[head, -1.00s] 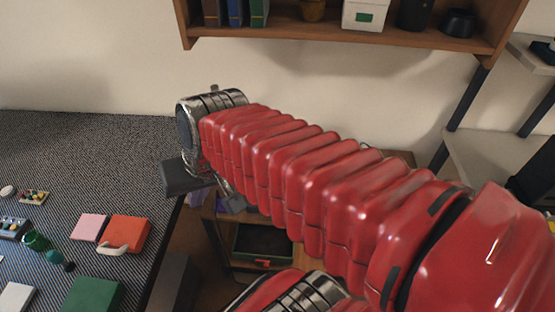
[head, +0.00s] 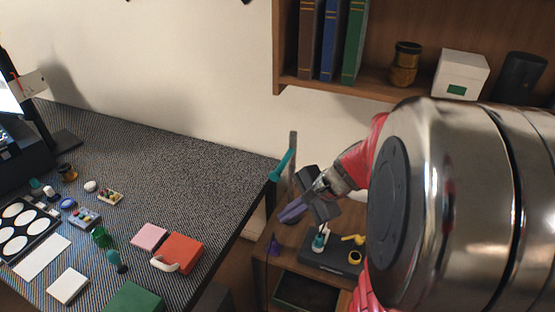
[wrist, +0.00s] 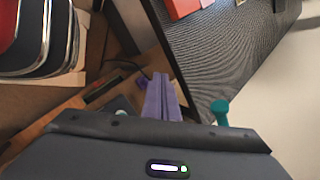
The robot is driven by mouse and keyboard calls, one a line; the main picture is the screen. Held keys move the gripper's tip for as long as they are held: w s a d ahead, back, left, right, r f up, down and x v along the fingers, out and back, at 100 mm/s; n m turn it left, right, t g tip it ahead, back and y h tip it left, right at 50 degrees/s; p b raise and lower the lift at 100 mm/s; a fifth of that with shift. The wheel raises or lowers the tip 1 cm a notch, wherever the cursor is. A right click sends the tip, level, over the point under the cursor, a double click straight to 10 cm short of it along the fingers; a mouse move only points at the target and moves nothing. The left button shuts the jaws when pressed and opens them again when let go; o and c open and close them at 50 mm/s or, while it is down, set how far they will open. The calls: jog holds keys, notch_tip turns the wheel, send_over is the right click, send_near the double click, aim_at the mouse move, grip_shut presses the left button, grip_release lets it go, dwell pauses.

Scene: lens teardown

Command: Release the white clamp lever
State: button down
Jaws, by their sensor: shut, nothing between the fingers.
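A white curved lever (head: 165,264) lies against the front of an orange-red block (head: 182,252) on the dark desk, in the head view. I take it for the clamp lever; whether it is clamped cannot be told. My gripper (head: 292,212) has purple fingers, shut and empty, to the right of the desk's edge and above the low wooden cabinet. It is well apart from the lever. In the wrist view the shut fingers (wrist: 161,95) point toward the desk edge, and part of the orange-red block (wrist: 187,6) shows at the top. The white lever is not clear there.
A teal handle (head: 281,165) stands near the desk's right edge, close to my gripper. A dark tray (head: 332,254) with small items sits on the wooden cabinet (head: 270,262). A pink block (head: 149,237) and green block (head: 134,299) flank the orange-red one. The desk's back is clear.

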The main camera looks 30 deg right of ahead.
jog(key=s+d+f+m+t+h, duration=0.1)
jog(key=s+d+f+m, duration=0.1)
jog(key=d+f+m, duration=0.3)
jog(key=s+d+f+m+t+h, duration=0.1)
jog(key=d+f+m, duration=0.4)
jog(key=d, duration=0.7)
jog(key=s+d+f+m+t+h, duration=0.1)
jog(key=s+d+f+m+t, duration=0.1)
jog(key=d+f+m, duration=0.3)
jog(key=shift+s+d+f+m+t+h, duration=0.1)
jog(key=shift+d+m, duration=0.35)
jog(key=shift+d, duration=0.25)
jog(key=shift+s+d+f+m+t+h, duration=0.1)
jog(key=shift+d+f+m, duration=0.05)
jog(key=shift+d+m, duration=0.45)
jog(key=shift+s+d+f+m+t+h, duration=0.1)
jog(key=shift+d+m, duration=0.25)
jog(key=shift+d, duration=0.45)
jog(key=shift+w+f, duration=0.1)
